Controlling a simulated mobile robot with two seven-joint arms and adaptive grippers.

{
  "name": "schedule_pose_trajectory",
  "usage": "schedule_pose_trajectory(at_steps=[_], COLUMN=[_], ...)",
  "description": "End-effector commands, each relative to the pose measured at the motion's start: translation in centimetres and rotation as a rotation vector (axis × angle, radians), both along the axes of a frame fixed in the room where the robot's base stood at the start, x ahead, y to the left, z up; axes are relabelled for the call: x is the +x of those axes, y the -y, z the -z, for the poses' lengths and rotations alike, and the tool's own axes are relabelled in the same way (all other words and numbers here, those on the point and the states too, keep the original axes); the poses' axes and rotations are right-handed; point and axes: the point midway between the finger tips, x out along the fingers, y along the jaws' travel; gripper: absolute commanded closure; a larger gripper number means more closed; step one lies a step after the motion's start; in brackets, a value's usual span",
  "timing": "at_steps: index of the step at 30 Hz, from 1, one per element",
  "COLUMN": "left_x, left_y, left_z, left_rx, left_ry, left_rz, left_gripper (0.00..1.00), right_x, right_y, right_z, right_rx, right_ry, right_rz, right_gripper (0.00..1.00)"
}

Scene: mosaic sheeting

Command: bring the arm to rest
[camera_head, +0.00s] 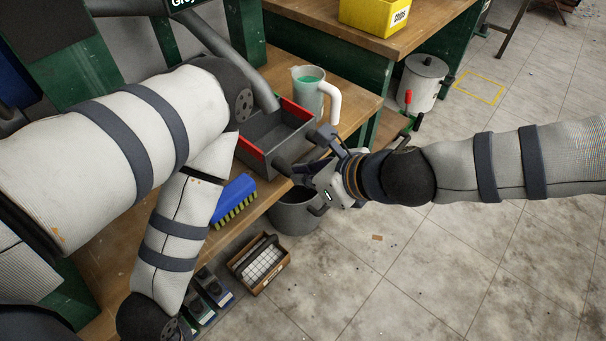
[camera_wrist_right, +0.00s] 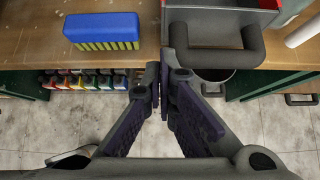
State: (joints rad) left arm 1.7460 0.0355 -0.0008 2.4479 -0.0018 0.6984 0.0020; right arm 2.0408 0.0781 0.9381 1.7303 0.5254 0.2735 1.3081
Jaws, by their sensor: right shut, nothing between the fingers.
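My right arm (camera_head: 500,165) comes in from the right and stretches across to the bench edge. Its gripper (camera_head: 308,170) is by the front handle of a grey box with red edges. In the right wrist view the gripper (camera_wrist_right: 160,78) has its fingers together with nothing between them. There the dark handle (camera_wrist_right: 213,57) lies just to the right of the fingertips, not between them. My left arm (camera_head: 160,235) folds down along the left side of the head view. Its gripper is out of the picture.
The grey box (camera_head: 268,135) stands on the wooden bench beside a jug of green liquid (camera_head: 308,90) and a blue brush (camera_head: 234,198). A grey bucket (camera_head: 295,213) and a wooden crate (camera_head: 243,262) are below the bench edge. The tiled floor at right is mostly clear.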

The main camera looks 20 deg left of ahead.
Motion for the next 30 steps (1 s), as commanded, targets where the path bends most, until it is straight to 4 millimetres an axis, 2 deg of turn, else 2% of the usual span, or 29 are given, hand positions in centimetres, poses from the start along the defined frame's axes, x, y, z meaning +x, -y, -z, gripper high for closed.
schedule_pose_trajectory(at_steps=[1, 3, 9, 14, 17, 20, 21, 23, 24, 26, 27, 30], left_x=[0.6, 0.9, 1.3, 1.2, 1.4, 1.7, 1.9, 2.2, 2.4, 2.7, 2.9, 3.3], left_y=[0.0, 0.0, 0.0, 0.0, 0.0, 0.0, 0.0, 0.0, 0.0, 0.0, 0.0, 0.0], left_z=[-0.6, -0.9, -1.3, -1.3, -1.4, -1.8, -2.0, -2.2, -2.4, -2.7, -2.9, -3.3], left_rx=[0.001, 0.002, 0.001, 0.001, 0.001, 0.001, 0.001, 0.001, 0.001, 0.000, 0.000, 0.000], left_ry=[0.019, 0.029, 0.042, 0.042, 0.046, 0.058, 0.065, 0.075, 0.081, 0.092, 0.098, 0.113], left_rz=[-0.001, -0.002, -0.002, -0.002, -0.002, -0.002, -0.002, -0.002, -0.002, -0.002, -0.002, -0.003], left_gripper=[0.51, 0.51, 0.51, 0.51, 0.51, 0.51, 0.51, 0.51, 0.51, 0.51, 0.51, 0.51], right_x=[-0.1, -0.6, -1.3, -1.5, -2.9, -7.1, -9.4, -13.1, -15.7, -19.6, -22.1, -27.6], right_y=[1.0, 2.3, 4.3, 4.7, 5.7, 9.3, 11.5, 15.1, 17.7, 21.7, 24.5, 30.6], right_z=[-1.7, -2.8, -4.3, -4.3, -2.2, 3.1, 5.5, 8.7, 10.4, 12.3, 13.1, 13.7], right_rx=[0.001, 0.000, -0.001, -0.004, -0.063, -0.227, -0.307, -0.416, -0.478, -0.553, -0.591, -0.632], right_ry=[0.011, 0.009, 0.005, 0.002, 0.028, 0.107, 0.146, 0.204, 0.237, 0.283, 0.308, 0.363], right_rz=[0.002, 0.002, 0.001, -0.001, -0.057, -0.241, -0.349, -0.533, -0.664, -0.875, -1.018, -1.354], right_gripper=[1.00, 1.00, 1.00, 1.00, 1.00, 1.00, 1.00, 1.00, 1.00, 1.00, 1.00, 1.00])
